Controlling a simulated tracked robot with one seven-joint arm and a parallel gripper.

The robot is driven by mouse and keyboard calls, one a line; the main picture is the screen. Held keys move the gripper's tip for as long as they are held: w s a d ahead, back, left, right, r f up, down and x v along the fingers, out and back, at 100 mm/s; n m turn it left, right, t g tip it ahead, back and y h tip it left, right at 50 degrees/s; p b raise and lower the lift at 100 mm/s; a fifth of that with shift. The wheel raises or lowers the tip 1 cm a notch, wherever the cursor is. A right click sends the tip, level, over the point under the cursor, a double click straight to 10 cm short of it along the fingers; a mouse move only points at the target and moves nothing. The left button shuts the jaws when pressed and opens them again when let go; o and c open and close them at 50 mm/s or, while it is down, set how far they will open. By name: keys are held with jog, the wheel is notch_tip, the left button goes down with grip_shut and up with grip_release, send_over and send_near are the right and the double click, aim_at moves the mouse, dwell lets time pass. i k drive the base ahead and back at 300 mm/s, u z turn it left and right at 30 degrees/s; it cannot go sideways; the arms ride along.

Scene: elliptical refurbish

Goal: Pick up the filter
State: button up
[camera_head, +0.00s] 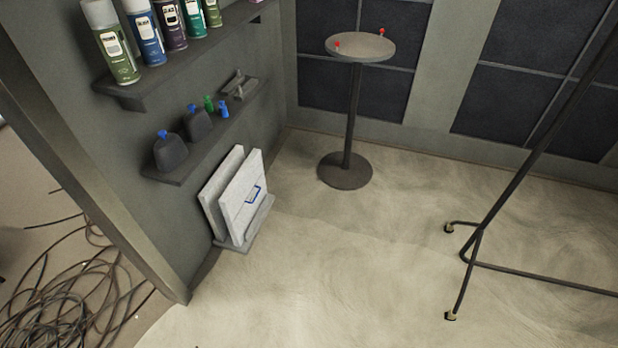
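Two flat, pale grey panels, which look like filters, stand on edge side by side in a low grey rack (243,238) at the foot of the left wall. My gripper is not in view.
Wall shelves above hold spray cans (112,52) and dark bottles with blue caps (170,152). A round pedestal table (360,48) stands at the back. A dark wheeled frame (478,240) is at right. Cables (60,300) lie at lower left. The middle floor is clear.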

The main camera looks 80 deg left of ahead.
aim_at(242, 198)
jog(key=u, duration=0.15)
jog(key=i, duration=0.15)
jog(key=u, duration=3.25)
jog(key=i, duration=0.6)
jog(key=z, duration=0.2)
jog(key=k, duration=0.55)
jog(key=u, duration=0.2)
jog(key=i, duration=0.5)
